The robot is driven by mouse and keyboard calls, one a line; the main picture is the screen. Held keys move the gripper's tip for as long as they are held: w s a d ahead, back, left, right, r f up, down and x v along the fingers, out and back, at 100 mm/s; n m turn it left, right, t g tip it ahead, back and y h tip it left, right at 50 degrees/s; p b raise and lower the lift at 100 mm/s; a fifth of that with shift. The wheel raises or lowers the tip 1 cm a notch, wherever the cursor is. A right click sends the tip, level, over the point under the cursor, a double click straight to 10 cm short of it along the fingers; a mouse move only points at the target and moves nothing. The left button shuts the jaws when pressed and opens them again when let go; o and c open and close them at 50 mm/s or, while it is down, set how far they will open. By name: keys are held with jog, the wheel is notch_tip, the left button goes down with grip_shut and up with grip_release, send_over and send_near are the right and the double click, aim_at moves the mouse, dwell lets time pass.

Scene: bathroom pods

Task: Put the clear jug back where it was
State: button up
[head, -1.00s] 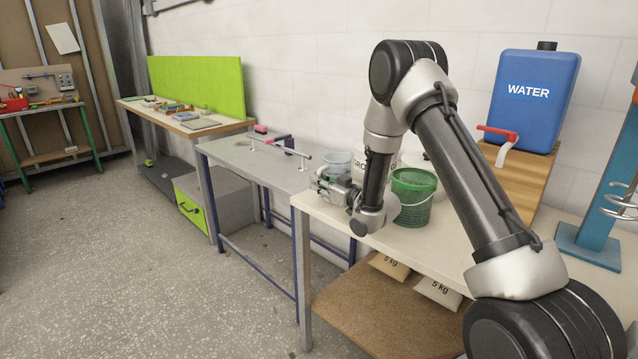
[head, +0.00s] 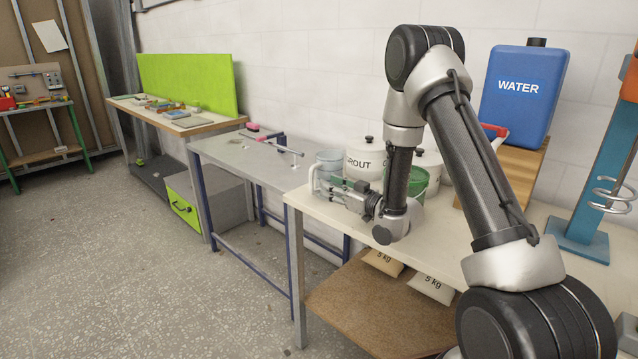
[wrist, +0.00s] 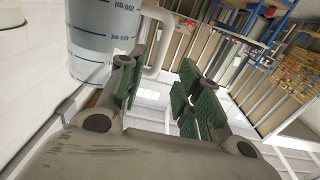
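The clear jug (head: 329,164) stands upright at the left end of the cream worktop, beside the white grout tub. Its pale handle (head: 312,181) points toward my gripper (head: 326,190), which is low at the jug's near side. In the wrist view the clear jug (wrist: 104,38) with its blue scale marks fills the upper left. Its handle (wrist: 158,45) shows beyond the fingertips. The green-padded fingers of my gripper (wrist: 162,78) are spread apart with a gap between them. I see no pad pressed on the handle. My arm hides part of the worktop.
A white grout tub (head: 363,160), a green bucket (head: 418,182) and another white tub (head: 431,160) stand close by. A blue water container (head: 522,92) sits on a wooden stand behind. The grey metal table (head: 240,153) to the left is mostly clear.

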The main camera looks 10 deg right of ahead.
jog(key=v, duration=0.3)
jog(key=shift+s, duration=0.15)
jog(key=d+r+g+h, duration=0.1)
jog(key=d+r+h, duration=0.4)
jog(key=r, duration=0.3)
jog(key=s+d+r+m+g+h, duration=0.3)
jog(key=s+d+r+h, duration=0.2)
jog(key=s+d+r, duration=0.25)
jog(key=s+r+m+g, duration=0.2)
jog(key=s+m+g, duration=0.2)
jog(key=s, duration=2.6)
jog(key=shift+d+r+g+h, duration=0.15)
jog(key=shift+d+g+h, duration=0.2)
jog(key=shift+g, duration=0.85)
